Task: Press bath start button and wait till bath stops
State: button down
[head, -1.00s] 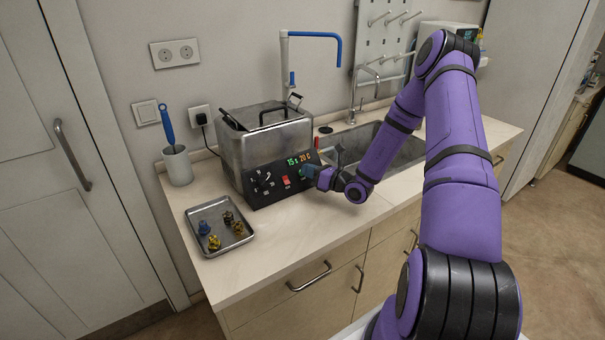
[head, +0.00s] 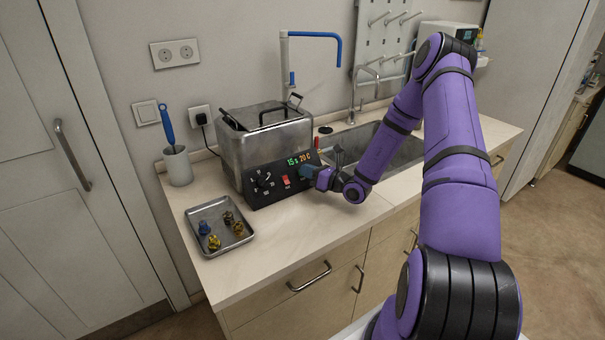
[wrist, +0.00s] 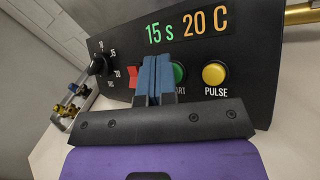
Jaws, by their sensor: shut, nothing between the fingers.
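The bath (head: 262,150) is a steel box with a lid and a black front panel, standing on the counter. Its display (wrist: 187,27) reads "15 s 20 C". The green start button (wrist: 179,73) shows in the wrist view, partly hidden behind my fingers, its label cut to "ART". A yellow PULSE button (wrist: 214,74) is to its right and a red switch (wrist: 133,76) to its left. My gripper (wrist: 155,70) is shut and empty, its blue fingertips at the panel just left of the green button's visible part. I cannot tell whether they touch it.
A metal tray (head: 240,240) with several small blue, gold and dark parts lies in front of the bath at left. A white cup (head: 178,167) with a blue-handled tool stands behind it. The sink (head: 385,150) is at right.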

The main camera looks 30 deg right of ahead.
jog(key=shift+s, duration=0.1)
jog(key=shift+s+r, duration=0.5)
jog(key=shift+s, duration=0.1)
dwell(0.3)
jog(key=shift+s+d+r, duration=0.1)
jog(key=shift+s+r, duration=0.7)
jog(key=shift+s, duration=0.2)
jog(key=shift+s+r, duration=0.75)
jog(key=shift+s, duration=0.2)
